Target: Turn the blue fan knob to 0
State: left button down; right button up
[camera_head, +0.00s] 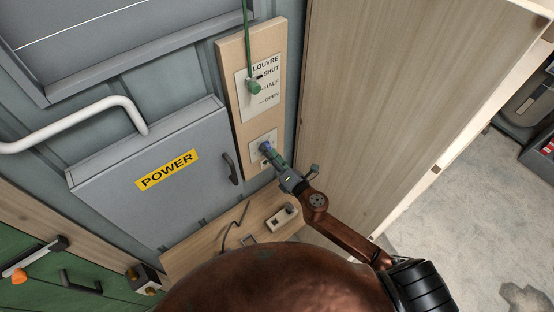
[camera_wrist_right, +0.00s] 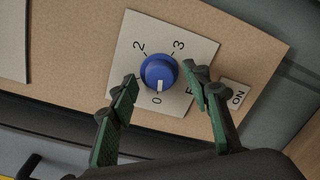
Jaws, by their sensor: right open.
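The blue fan knob (camera_wrist_right: 158,70) sits on a white plate (camera_wrist_right: 188,46) marked 2, 3 and 0, with another label partly hidden by a finger. Its white pointer line faces down, at the 0 mark. My right gripper (camera_wrist_right: 163,82) is open, with one green finger on each side of the knob. The fingers look apart from the knob, with a gap on each side. My left gripper is not in view.
A grey POWER box (camera_head: 150,180) is to the left and a wooden panel (camera_head: 390,90) to the right. An ON label (camera_wrist_right: 237,97) is close to the right finger.

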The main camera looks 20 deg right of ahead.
jog(key=v, duration=1.1)
jog(key=shift+s+d, duration=0.15)
jog(key=shift+s, duration=0.15)
